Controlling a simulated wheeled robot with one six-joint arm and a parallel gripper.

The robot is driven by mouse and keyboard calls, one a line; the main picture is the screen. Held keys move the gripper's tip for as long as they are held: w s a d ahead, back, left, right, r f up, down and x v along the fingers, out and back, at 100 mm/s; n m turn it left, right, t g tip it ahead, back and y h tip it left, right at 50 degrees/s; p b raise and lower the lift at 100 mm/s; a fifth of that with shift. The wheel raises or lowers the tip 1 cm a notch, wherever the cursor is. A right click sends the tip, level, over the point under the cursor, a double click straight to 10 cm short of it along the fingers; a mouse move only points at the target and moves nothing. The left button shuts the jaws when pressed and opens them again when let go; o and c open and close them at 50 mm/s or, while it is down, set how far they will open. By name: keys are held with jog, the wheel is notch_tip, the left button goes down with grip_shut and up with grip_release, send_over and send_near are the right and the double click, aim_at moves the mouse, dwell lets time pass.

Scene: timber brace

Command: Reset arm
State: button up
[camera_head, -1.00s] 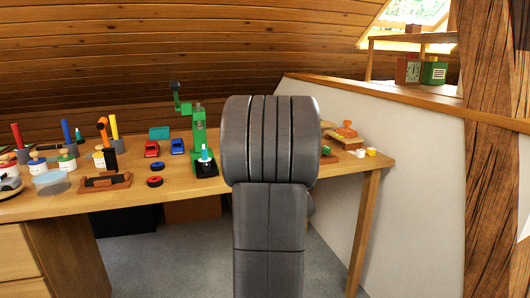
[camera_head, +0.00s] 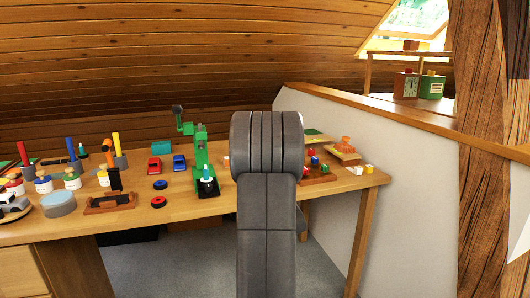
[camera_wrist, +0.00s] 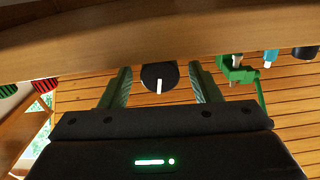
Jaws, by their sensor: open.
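My arm rises in the middle of the head view and covers part of the workbench (camera_head: 215,207); my gripper is hidden behind it there. In the wrist view my gripper (camera_wrist: 160,70) is open, with its two green fingers apart. A dark round knob (camera_wrist: 158,76) with a white mark shows between the fingers in the picture. I cannot tell how far off it is, and nothing is visibly gripped.
On the bench stand a green stand (camera_head: 201,150), red (camera_head: 154,164) and blue (camera_head: 179,162) toy cars, a wooden tray (camera_head: 110,203), a round container (camera_head: 58,203) and several bottles. A low white wall (camera_head: 415,190) and a timber post (camera_head: 490,160) are at right.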

jog(key=shift+r+m+p, duration=0.25)
jog(key=shift+m+p, duration=0.85)
jog(key=shift+p, duration=0.15)
jog(key=v, duration=1.2)
jog(key=shift+s+f, duration=0.2)
jog(key=shift+s, duration=0.1)
jog(key=shift+d, duration=0.1)
